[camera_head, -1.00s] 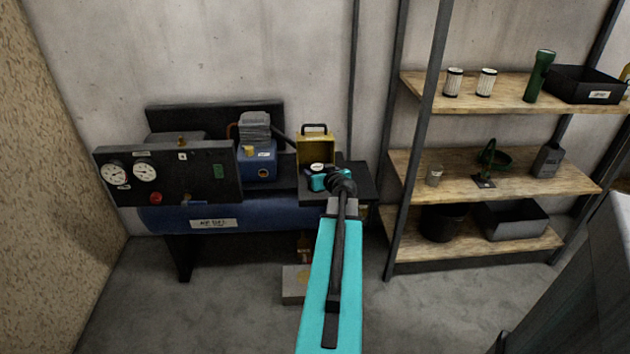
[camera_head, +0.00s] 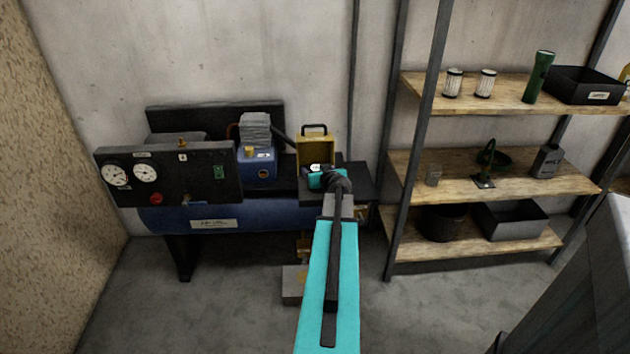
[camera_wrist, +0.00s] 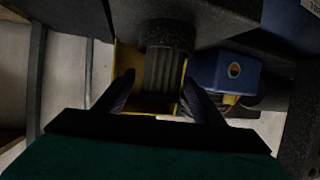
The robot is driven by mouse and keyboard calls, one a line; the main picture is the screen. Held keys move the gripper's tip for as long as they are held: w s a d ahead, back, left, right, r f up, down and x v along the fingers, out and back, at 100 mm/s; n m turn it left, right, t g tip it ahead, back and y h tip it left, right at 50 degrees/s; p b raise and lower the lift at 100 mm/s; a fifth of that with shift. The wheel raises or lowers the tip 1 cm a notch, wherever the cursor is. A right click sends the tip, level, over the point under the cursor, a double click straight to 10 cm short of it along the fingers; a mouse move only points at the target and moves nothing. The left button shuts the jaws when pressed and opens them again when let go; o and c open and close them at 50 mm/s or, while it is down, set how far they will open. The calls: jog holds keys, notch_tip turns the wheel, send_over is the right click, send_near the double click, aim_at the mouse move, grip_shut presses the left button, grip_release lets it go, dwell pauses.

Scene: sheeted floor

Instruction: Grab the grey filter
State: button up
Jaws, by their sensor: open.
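A dark grey, ribbed cylinder, which looks like the grey filter (camera_wrist: 164,62), shows in the wrist view in front of a yellow housing. In the head view the yellow housing (camera_head: 316,150) stands at the right end of the compressor; I cannot make out the filter there behind my arm. My gripper (camera_wrist: 158,79) is open, its two dark fingers spread to either side of the filter's near end in the wrist view. I cannot tell whether they touch it. In the head view the teal end of my arm is in front of the housing.
The blue compressor block (camera_head: 257,167) is close beside the housing; it also shows in the wrist view (camera_wrist: 222,73). A gauge panel (camera_head: 190,175) is at left. A shelf rack (camera_head: 480,165) at right holds two white filters (camera_head: 469,83), a green flashlight (camera_head: 538,77) and bins.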

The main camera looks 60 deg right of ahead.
jog(key=shift+x, duration=1.5)
jog(key=shift+r, duration=0.1)
jog(key=shift+c, duration=0.3)
jog(key=c, duration=1.1)
